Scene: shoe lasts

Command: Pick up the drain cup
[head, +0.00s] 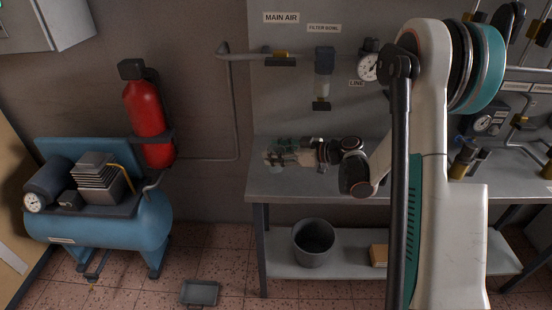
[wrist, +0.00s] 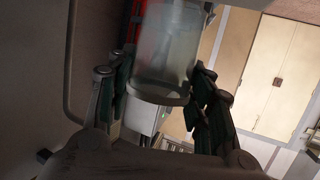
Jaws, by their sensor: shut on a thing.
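The drain cup (wrist: 165,50) is a translucent, pale grey cylinder with a lighter rim in the wrist view. It sits between the fingers of my gripper (wrist: 160,82), which is shut on it with one finger on each side. In the head view my gripper (head: 275,155) is at the left end of the workbench, just above or at its top, below the air line. The cup is small and partly hidden by the fingers there, so I cannot tell whether it touches the bench.
The grey workbench (head: 350,181) carries a lower shelf with a dark bucket (head: 314,243) and a yellowish box (head: 378,255). A filter bowl (head: 322,88) and a gauge (head: 368,67) hang on the wall panel. A tray (head: 200,292) lies on the floor.

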